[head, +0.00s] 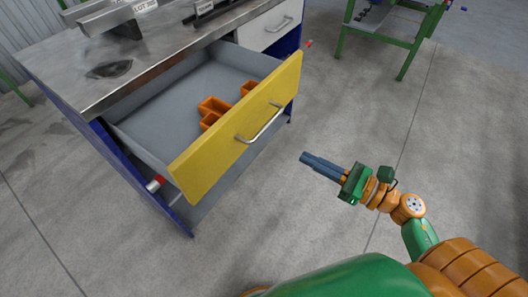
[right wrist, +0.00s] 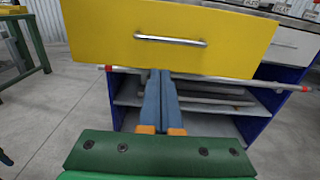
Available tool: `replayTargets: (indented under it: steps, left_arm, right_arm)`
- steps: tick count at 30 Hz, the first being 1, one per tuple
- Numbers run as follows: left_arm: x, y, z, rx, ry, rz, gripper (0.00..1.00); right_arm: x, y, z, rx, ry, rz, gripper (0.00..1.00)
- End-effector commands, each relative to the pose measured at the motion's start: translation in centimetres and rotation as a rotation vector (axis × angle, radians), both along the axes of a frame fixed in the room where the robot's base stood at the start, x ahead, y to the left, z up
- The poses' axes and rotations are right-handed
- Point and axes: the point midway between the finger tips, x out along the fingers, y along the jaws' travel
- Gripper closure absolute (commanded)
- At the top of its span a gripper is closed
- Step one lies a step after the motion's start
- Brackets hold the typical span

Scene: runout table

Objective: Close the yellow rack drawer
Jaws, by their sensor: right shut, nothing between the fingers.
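The yellow drawer front (head: 238,130) stands pulled well out from the blue-sided bench, and its grey tray (head: 180,100) shows from above with orange bins (head: 212,109) inside. A silver bar handle (head: 261,124) crosses the yellow front. My right gripper (head: 308,158) is shut and empty, apart from the drawer front, to the right of the handle in the head view. In the right wrist view its blue fingers (right wrist: 160,84) point toward the yellow front (right wrist: 220,43), with their tips below the handle (right wrist: 170,40). My left gripper is not in view.
The bench's metal top (head: 60,65) carries a few metal parts. A white drawer (head: 270,27) beside the yellow one looks shut. A shelf (right wrist: 190,93) shows below the drawer. A green-framed table (head: 385,35) stands at the back right. The concrete floor around my right gripper is clear.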

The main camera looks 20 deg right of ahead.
Motion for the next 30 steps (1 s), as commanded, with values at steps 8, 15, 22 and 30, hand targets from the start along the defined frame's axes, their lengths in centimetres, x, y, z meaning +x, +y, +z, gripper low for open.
replayTargets:
  steps: [8,15,22,30]
  left_arm:
    - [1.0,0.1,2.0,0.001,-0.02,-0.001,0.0]
    - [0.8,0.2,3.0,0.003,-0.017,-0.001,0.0]
    - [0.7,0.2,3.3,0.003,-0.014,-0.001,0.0]
    - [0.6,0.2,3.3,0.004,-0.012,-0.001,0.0]
  right_arm:
    - [4.4,3.3,0.8,0.011,0.0,-0.004,1.0]
    - [8.4,6.4,0.7,0.015,0.002,-0.006,1.0]
    - [10.4,8.0,0.4,0.013,0.004,-0.006,1.0]
    - [10.7,8.2,0.3,0.012,0.006,-0.005,1.0]
